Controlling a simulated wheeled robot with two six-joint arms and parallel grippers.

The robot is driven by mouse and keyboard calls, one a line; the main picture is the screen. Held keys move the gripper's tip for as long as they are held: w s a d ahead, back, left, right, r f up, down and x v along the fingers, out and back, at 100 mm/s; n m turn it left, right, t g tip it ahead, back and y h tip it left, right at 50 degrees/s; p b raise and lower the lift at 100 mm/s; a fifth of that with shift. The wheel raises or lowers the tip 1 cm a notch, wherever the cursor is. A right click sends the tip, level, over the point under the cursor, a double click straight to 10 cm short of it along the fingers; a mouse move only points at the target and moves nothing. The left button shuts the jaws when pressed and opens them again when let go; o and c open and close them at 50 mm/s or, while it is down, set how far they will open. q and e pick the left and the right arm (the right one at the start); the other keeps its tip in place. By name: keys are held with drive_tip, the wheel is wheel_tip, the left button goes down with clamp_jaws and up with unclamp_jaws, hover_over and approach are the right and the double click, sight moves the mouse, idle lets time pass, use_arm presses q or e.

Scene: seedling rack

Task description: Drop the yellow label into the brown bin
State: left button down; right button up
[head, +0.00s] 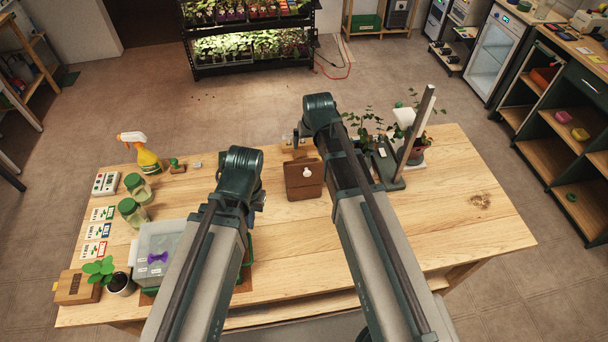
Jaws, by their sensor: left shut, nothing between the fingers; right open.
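A brown box-like container (303,182) stands near the middle of the table, between my two arms. A small white knob-like thing shows on it, and I cannot tell whether its top is open. It may be the brown bin. I cannot make out a yellow label for certain. Several printed cards (98,231) lie in a column at the table's left side, with coloured bands. My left arm reaches in left of the brown container, my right arm close to its right. The fingers of both grippers are hidden, so I see nothing held.
A spray bottle (147,155), two jars (133,212), a clear box (159,240) and a potted seedling (121,284) crowd the table's left. A potted plant (415,152) and an upright panel (417,120) stand right of my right arm. The table's right end (465,205) is clear.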

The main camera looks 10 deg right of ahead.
use_arm(q)
wheel_tip(320, 180, up, 3)
drive_tip(key=shift+f+p, duration=0.2)
drive_tip(key=shift+p, duration=0.55)
use_arm(e)
drive_tip(key=v, duration=0.3)
drive_tip(key=shift+f, duration=0.15)
use_arm(q)
wheel_tip(320, 180, down, 10)
drive_tip(key=b, duration=0.9)
drive_tip(key=shift+b, duration=0.4)
use_arm(e)
drive_tip(key=s+a+f+n+g, duration=0.2)
drive_tip(key=s+a+f, duration=0.2)
drive_tip(key=s, duration=0.7)
drive_tip(key=s+a+f+n+g+h, duration=0.1)
drive_tip(key=s+a+f+g, duration=0.1)
drive_tip(key=s+a+f, duration=0.2)
drive_tip(key=s+f, duration=0.3)
drive_tip(key=s, duration=0.4)
drive_tip(key=shift+a+n+g, duration=0.15)
drive_tip(key=shift+n+g, duration=0.25)
use_arm(q)
drive_tip(key=shift+r, duration=0.1)
use_arm(e)
drive_tip(key=shift+s+f, duration=0.1)
drive_tip(key=shift+c, duration=0.3)
